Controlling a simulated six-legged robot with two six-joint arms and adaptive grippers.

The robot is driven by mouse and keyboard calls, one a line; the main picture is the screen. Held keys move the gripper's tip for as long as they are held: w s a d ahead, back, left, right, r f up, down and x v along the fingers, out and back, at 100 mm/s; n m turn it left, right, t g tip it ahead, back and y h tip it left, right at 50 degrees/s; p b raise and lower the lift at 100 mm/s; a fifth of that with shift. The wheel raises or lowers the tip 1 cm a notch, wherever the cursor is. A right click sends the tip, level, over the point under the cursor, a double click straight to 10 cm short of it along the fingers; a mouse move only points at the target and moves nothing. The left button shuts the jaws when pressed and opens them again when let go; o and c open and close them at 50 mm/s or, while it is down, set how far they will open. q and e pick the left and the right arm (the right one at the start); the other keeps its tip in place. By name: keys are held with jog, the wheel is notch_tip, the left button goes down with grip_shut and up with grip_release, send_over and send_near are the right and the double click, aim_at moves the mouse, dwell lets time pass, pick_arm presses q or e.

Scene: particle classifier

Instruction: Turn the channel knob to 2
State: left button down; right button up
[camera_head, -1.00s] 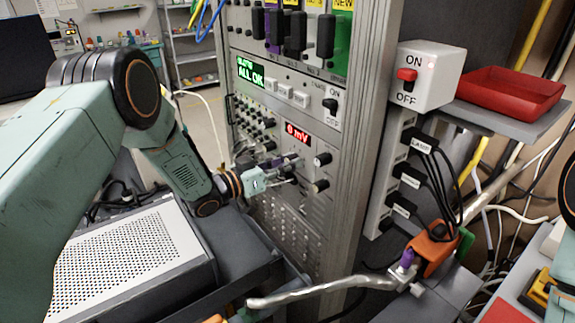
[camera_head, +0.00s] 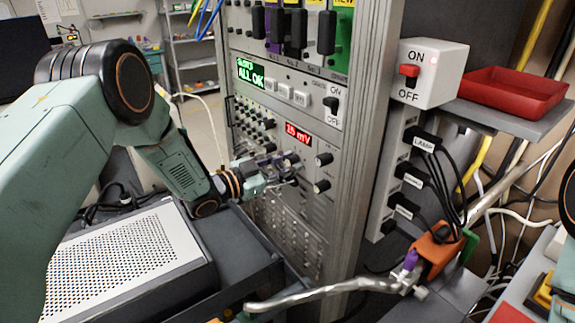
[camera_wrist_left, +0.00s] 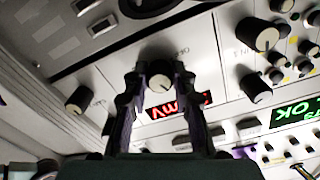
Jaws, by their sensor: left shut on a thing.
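My left gripper (camera_head: 288,170) is at the front of the rack panel, just below and left of the small red display (camera_head: 298,133). In the left wrist view, my left gripper (camera_wrist_left: 158,90) has its two dark fingers on either side of a round knob (camera_wrist_left: 160,82) with a light face and a pointer mark. The fingers are shut on it. The label above this knob is too small and inverted to read, so I cannot tell its setting. The red display also shows in the left wrist view (camera_wrist_left: 180,105), partly behind the fingers. My right gripper is not in view.
Two black knobs (camera_head: 322,160) sit right of the gripper. Rows of small knobs (camera_head: 254,118) and the green ALL OK display (camera_head: 251,76) are up-left. A perforated box (camera_head: 130,250) stands below my left arm. A white switch box (camera_head: 430,72) and red tray (camera_head: 512,90) are right.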

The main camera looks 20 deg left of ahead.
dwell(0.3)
pick_arm(q)
jog(key=c, duration=1.5)
grip_release()
jog(key=o, duration=0.4)
jog(key=shift+s+a+r, duration=0.1)
jog(key=shift+s+a, duration=0.05)
jog(key=shift+s, duration=0.15)
jog(key=shift+w, duration=0.1)
jog(key=shift+w, duration=0.1)
jog(key=v, duration=1.2)
